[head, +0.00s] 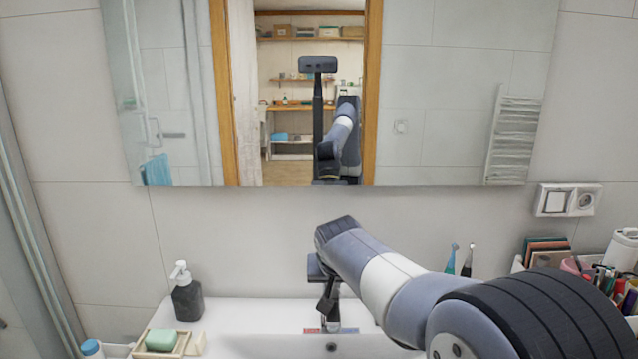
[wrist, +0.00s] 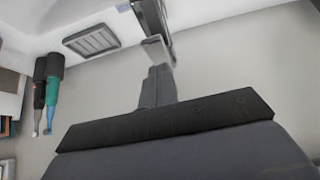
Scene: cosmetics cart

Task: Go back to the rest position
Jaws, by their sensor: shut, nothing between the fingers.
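My gripper (head: 325,306) hangs from the end of my arm, in front of the wall and over the back of the white washbasin (head: 255,340). It is shut and holds nothing. In the wrist view, my shut fingers (wrist: 157,88) stick out past a dark edge of my own wrist, with the grey wall behind. My arm reaches in from the lower right and bends down at its end. It hides part of the basin and the counter's right side.
A dark soap dispenser (head: 187,292) and a green soap (head: 161,340) in a dish stand left. Two toothbrushes (head: 467,260) and crowded cosmetics (head: 600,275) are right, behind my arm. The mirror (head: 450,90) hangs above. The space over the basin's left is free.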

